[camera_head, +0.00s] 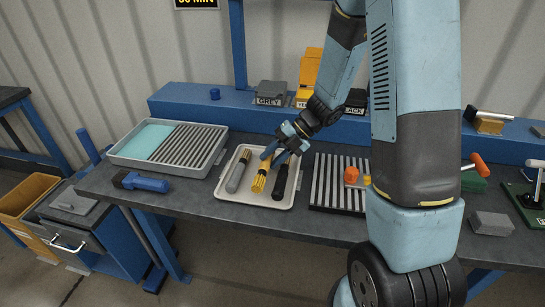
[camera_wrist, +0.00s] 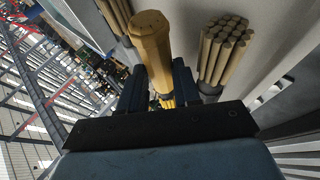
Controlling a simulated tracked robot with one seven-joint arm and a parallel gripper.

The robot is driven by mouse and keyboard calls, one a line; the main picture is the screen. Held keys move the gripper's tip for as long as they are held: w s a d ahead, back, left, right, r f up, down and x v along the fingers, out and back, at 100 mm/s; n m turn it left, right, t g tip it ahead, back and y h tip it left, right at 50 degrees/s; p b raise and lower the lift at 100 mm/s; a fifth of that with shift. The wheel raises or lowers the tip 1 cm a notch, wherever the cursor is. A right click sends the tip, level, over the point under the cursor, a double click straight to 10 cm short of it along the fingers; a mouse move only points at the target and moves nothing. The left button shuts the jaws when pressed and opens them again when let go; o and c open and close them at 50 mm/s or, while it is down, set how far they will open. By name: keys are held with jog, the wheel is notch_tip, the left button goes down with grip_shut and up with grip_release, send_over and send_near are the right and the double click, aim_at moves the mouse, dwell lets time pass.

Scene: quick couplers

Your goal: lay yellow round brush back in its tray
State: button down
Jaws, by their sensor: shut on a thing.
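The yellow round brush (camera_head: 260,181) shows in the head view over the middle of the white tray (camera_head: 231,199). My gripper (camera_head: 274,157) comes down from the back right and is shut on it. In the wrist view the yellow brush (camera_wrist: 152,48) stands out between the two dark fingers (camera_wrist: 160,85). A grey brush (camera_head: 238,173) lies to its left in the tray and a black brush (camera_head: 280,182) to its right. I cannot tell whether the yellow brush touches the tray floor. My fingers hide part of it.
A grey tray with a teal section and ribs (camera_head: 168,170) stands at left, with a blue-handled tool (camera_head: 140,182) in front. A ribbed plate (camera_head: 335,196) with orange pieces stands at right. Labelled blocks (camera_head: 271,92) stand on the raised blue shelf behind.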

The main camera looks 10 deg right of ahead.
jog(key=shift+f, duration=0.55)
jog(key=c, duration=1)
grip_release()
jog(key=shift+o, duration=1.4)
jog(key=shift+d, duration=0.1)
jog(key=shift+f, duration=0.1)
jog(key=v, duration=1.4)
